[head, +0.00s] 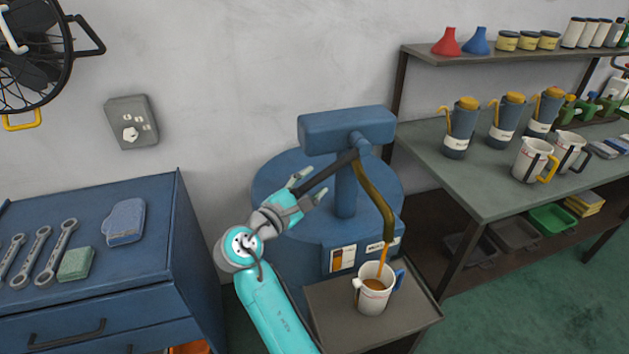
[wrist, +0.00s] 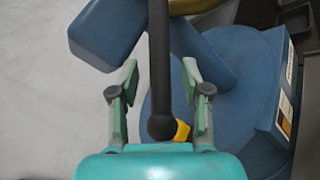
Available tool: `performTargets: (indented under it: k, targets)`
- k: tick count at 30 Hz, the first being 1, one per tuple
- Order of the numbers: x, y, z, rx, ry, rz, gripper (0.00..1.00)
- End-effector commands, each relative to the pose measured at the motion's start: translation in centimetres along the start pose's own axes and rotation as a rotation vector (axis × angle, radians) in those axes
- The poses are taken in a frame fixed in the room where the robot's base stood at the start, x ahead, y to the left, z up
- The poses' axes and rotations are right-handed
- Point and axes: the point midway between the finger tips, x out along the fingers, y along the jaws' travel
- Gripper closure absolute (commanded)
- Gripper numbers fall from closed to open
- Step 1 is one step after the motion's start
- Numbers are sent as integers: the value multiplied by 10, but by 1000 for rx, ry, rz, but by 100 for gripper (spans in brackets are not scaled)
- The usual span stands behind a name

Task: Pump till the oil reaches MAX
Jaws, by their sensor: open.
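A blue drum pump (head: 345,130) stands against the wall with a dark lever (head: 333,174) and a curved brown spout (head: 374,195). Orange-brown oil (head: 382,262) runs from the spout into a white jug (head: 372,298) with a blue handle. Brown oil shows inside the jug; its level against the marks is too small to read. My gripper (head: 305,187) is at the lever's free end. In the wrist view my gripper (wrist: 160,85) is open, with the lever (wrist: 159,60) and its round knob between the fingers, apart from both.
The jug stands on a grey shelf (head: 415,322) in front of the pump. A blue cabinet (head: 100,275) with wrenches (head: 60,255) is at left. A bench (head: 480,185) at right holds oil cans (head: 460,128) and more jugs (head: 531,160).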

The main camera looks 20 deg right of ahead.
Motion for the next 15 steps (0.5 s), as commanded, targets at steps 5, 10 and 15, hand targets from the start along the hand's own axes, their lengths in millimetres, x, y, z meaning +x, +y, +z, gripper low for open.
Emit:
performTargets:
  k: [5, 10, 15]
  targets:
    - [14, 0, 0, 0, -1, 0, 52]
    - [16, 0, 0, 1, 0, 0, 52]
    - [16, 0, 0, 0, 0, 0, 55]
